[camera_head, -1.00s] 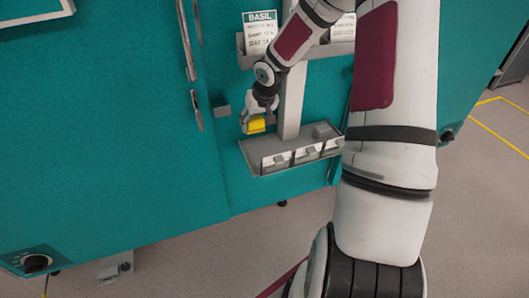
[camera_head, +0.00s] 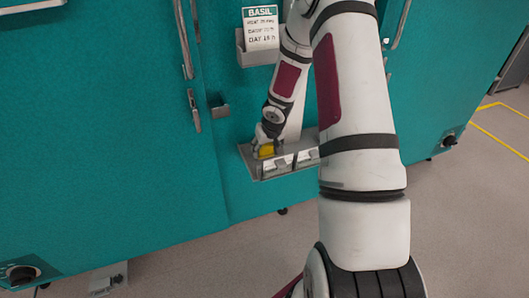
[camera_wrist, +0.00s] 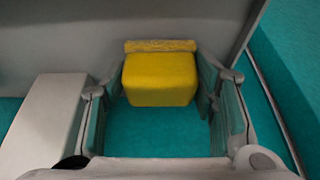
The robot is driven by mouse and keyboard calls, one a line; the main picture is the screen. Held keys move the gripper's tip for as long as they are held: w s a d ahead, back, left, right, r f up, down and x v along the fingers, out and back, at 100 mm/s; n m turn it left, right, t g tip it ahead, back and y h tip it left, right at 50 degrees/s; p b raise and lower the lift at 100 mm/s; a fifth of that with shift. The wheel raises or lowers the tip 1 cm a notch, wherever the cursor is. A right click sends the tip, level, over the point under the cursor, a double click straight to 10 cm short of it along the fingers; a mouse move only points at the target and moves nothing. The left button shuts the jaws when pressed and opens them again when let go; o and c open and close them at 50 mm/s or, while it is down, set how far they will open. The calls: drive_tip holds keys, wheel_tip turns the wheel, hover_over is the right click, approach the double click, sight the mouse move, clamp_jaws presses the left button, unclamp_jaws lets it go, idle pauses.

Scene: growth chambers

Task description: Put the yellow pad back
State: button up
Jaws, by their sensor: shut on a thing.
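The yellow pad (camera_head: 267,151) is at the left end of the grey tray (camera_head: 258,173) on the teal chamber front. In the wrist view the pad (camera_wrist: 160,80) sits between the two fingers of my gripper (camera_wrist: 160,88), with a rougher yellow strip along its far edge. My gripper (camera_head: 266,141) is shut on the pad. My arm hides part of the tray. I cannot tell whether the pad touches the tray floor.
A white block (camera_wrist: 45,120) lies close left of my gripper, and a grey wall edge runs close on the right. More pale blocks (camera_head: 307,158) are in the tray. A BASIL card (camera_head: 261,28) stands in a grey holder (camera_head: 254,58) above. A small grey bracket (camera_head: 219,109) sticks out at left.

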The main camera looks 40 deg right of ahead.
drive_tip(key=shift+f, duration=0.35)
drive_tip(key=o, duration=1.1)
drive_tip(key=shift+o, duration=0.2)
